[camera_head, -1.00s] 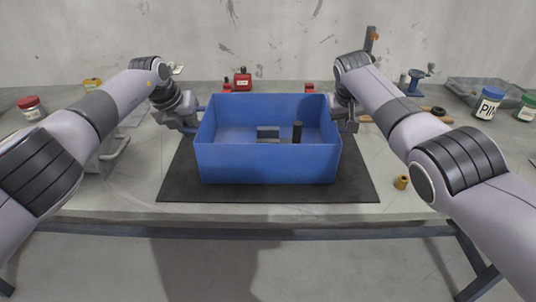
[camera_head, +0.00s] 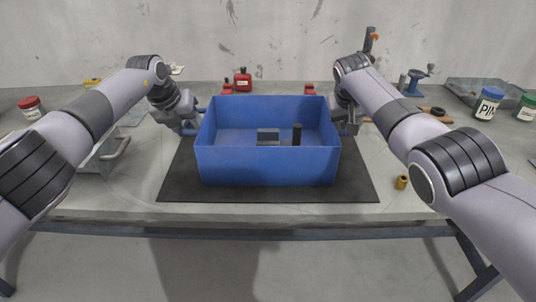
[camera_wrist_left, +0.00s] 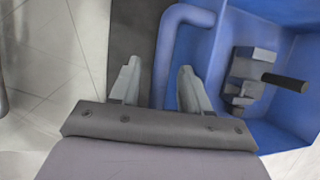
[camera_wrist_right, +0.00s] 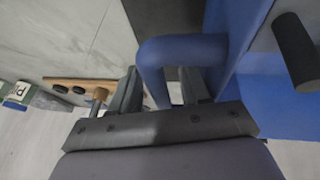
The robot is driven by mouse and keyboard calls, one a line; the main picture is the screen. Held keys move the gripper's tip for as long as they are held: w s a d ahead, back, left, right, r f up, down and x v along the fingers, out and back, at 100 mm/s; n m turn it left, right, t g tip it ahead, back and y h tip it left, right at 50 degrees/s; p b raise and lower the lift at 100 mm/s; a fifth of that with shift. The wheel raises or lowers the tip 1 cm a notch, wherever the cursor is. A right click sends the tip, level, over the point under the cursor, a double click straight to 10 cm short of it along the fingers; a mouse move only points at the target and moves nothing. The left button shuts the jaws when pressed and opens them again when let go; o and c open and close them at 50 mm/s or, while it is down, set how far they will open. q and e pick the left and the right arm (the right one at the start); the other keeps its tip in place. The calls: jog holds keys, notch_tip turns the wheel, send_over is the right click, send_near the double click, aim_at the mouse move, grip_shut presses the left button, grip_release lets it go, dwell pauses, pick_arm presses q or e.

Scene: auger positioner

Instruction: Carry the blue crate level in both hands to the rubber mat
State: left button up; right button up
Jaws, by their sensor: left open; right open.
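The blue crate (camera_head: 268,167) sits level on the black rubber mat (camera_head: 270,193), with mat showing around it. Inside are a grey metal part (camera_head: 268,135) and an upright dark cylinder (camera_head: 297,134). My left gripper (camera_head: 190,128) is at the crate's left side. In the left wrist view its open fingers (camera_wrist_left: 158,75) stand on either side of the blue left handle (camera_wrist_left: 187,14). My right gripper (camera_head: 348,128) is at the right side. In the right wrist view its open fingers (camera_wrist_right: 160,80) stand either side of the right handle (camera_wrist_right: 185,48).
A small brass piece (camera_head: 402,182) lies right of the mat. Labelled jars (camera_head: 488,103), a grey tray (camera_head: 470,88) and a wooden board (camera_head: 433,112) are at the right. A red-lidded jar (camera_head: 31,108) stands at the far left.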

pick_arm(q)
jog(key=shift+v, duration=3.55)
pick_arm(e)
jog(key=v, duration=1.2)
pick_arm(q)
jog(key=shift+s, duration=0.1)
pick_arm(e)
jog(key=shift+a, duration=0.1)
